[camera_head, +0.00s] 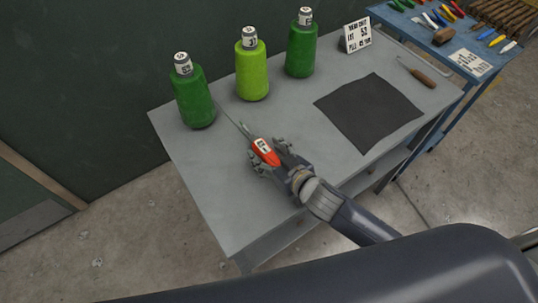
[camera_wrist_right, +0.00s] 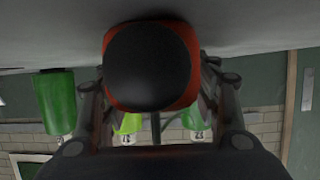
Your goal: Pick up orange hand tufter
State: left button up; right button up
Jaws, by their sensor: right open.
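The orange hand tufter (camera_head: 265,151) has an orange-red handle with a white label and a thin metal shaft pointing to the back left. It lies at the front left part of the grey table (camera_head: 230,200). My right gripper (camera_head: 268,158) is at the tufter, with its fingers on either side of the handle. It is open. In the right wrist view the tufter's dark, round handle end (camera_wrist_right: 150,66) with an orange rim sits between the open fingers (camera_wrist_right: 155,110). I cannot tell whether the fingers touch it. My left gripper does not show.
Three green yarn cones (camera_head: 193,97) (camera_head: 252,70) (camera_head: 301,48) stand along the table's back. A dark square mat (camera_head: 368,112), a sign (camera_head: 356,36) and a wooden-handled tool (camera_head: 420,75) are to the right. A blue bench (camera_head: 450,55) with several tools stands beyond.

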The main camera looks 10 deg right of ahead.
grip_shut()
jog(key=shift+r, duration=0.1)
dwell(0.3)
